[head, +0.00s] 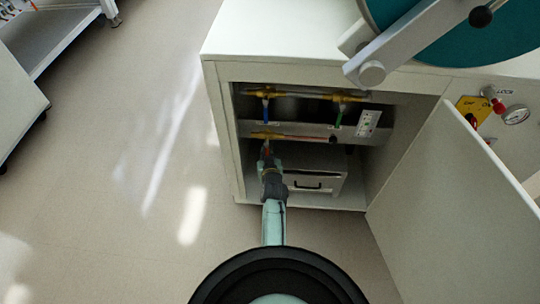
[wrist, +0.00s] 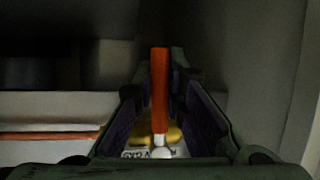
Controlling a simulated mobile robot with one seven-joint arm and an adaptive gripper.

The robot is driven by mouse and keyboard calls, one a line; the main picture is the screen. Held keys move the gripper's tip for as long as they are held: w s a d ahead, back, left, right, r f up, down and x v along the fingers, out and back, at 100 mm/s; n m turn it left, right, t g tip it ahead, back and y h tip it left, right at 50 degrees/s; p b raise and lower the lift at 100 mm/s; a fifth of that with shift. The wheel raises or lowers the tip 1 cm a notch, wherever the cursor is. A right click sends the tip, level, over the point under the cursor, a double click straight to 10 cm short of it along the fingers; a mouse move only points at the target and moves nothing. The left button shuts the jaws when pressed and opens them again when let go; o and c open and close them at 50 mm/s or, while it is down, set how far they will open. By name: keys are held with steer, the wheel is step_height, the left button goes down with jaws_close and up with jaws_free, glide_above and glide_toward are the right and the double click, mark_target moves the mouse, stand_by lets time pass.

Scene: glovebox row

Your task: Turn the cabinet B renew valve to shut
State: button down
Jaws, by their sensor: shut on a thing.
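An orange-red lever (wrist: 159,88) with a pale metal stem stands upright in the wrist view. In the head view my gripper (head: 267,156) reaches into the open cabinet (head: 225,140), at the left of the lower copper pipe (head: 300,138). There the gripper hides most of the lever. I cannot read which cabinet this is.
Above are a blue-handled valve (head: 266,111) and a green-handled valve (head: 338,115) on the upper pipe. A drawer-like box (head: 320,180) with a black handle sits below. The cabinet door (head: 455,205) stands open to the right. The floor at left (head: 130,200) is clear.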

steer(key=shift+w+a+r, duration=0.1)
steer(key=shift+a, duration=0.15)
stand_by(0.4)
steer(key=c, duration=1.6)
jaws_free()
steer(key=shift+c, duration=0.2)
steer(key=shift+d, duration=0.1)
